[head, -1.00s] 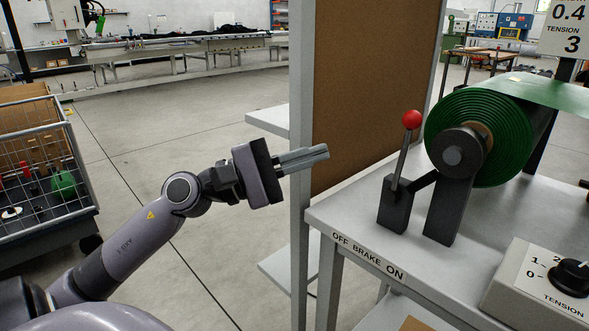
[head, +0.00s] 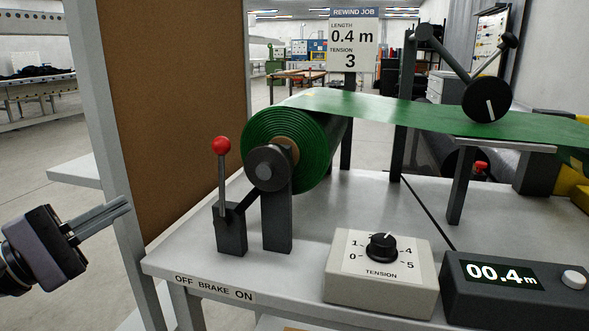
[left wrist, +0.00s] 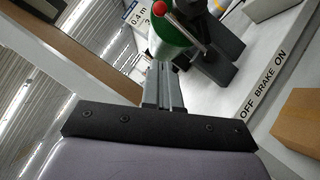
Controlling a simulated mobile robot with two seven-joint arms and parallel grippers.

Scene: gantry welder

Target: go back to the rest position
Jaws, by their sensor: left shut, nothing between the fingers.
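My left gripper (head: 122,206) is at the left of the head view, to the left of the brake lever and in front of a brown panel. Its fingers are shut together with nothing between them. In the left wrist view the shut fingers (left wrist: 164,85) point toward the machine. The brake lever with its red ball (head: 222,146) stands nearly upright on the table and is apart from the gripper. My right gripper is not in view.
The grey table (head: 190,256) carries a green roll (head: 305,150), a tension knob box (head: 381,270) and a length counter (head: 510,283) reading 00.4 m. A brown panel (head: 165,100) in a grey frame stands at the left. A sign (head: 352,40) reads 0.4 m, tension 3.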

